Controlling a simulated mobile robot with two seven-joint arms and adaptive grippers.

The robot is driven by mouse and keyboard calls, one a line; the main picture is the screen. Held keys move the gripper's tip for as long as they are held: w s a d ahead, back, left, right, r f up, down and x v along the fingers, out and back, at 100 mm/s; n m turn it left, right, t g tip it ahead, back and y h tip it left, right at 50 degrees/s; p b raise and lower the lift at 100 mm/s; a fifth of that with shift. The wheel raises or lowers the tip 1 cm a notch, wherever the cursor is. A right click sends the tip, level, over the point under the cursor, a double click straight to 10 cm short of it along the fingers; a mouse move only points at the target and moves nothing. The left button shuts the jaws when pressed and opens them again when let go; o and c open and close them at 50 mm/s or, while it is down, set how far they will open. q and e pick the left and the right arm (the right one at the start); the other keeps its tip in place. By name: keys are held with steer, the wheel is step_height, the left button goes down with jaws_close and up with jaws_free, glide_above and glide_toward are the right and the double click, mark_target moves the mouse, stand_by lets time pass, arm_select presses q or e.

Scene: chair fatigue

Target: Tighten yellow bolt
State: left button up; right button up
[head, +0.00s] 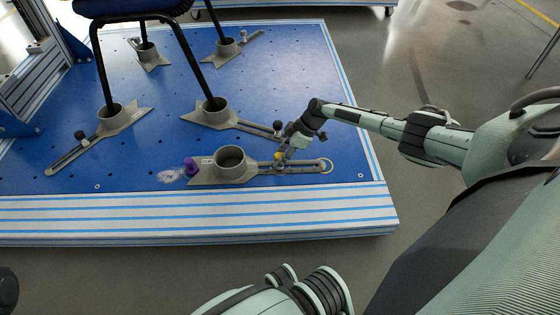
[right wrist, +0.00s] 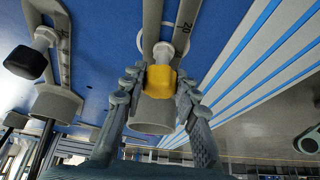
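The yellow bolt (head: 279,156) sits on the slotted arm of the front grey foot clamp (head: 229,170). In the right wrist view, the yellow bolt head (right wrist: 158,80) is between the two fingers of my right gripper (right wrist: 160,85). The fingertips appear to touch it on both sides, so the gripper looks shut on it. In the head view my right gripper (head: 290,146) reaches the bolt from the upper right and partly covers it. The clamp's round cup is empty. My left gripper is not in view.
Other grey clamps hold the black chair legs (head: 188,62) on the blue platform (head: 290,75). One neighbouring clamp has a black-knobbed bolt (head: 278,125) close to my right gripper. A purple object (head: 190,166) is beside the front clamp's left end. The striped platform edge (head: 200,215) is in front.

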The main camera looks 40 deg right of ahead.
jaws_close()
steer(key=shift+r+m+p, duration=0.2)
steer(key=shift+m+p, duration=0.2)
steer(key=shift+p, duration=0.35)
steer(key=m+t+h+p, duration=0.1)
steer(key=m+p, duration=0.1)
steer(key=p, duration=0.1)
steer(key=shift+s+m, duration=0.1)
steer(key=shift+m, duration=0.2)
steer(key=shift+f+m+p, duration=0.2)
steer(key=shift+m+p, duration=0.1)
steer(key=shift+p, duration=0.15)
steer(key=shift+a+r+m+t+h+p, duration=0.1)
steer(key=shift+r+m+t+h+p, duration=0.1)
steer(key=shift+m+t+h+p, duration=0.45)
steer(key=m+p, duration=0.2)
steer(key=p, duration=0.1)
steer(key=shift+h, duration=0.35)
steer(key=shift+f+m+p, duration=0.2)
steer(key=shift+m+p, duration=0.15)
steer(key=shift+p, duration=0.05)
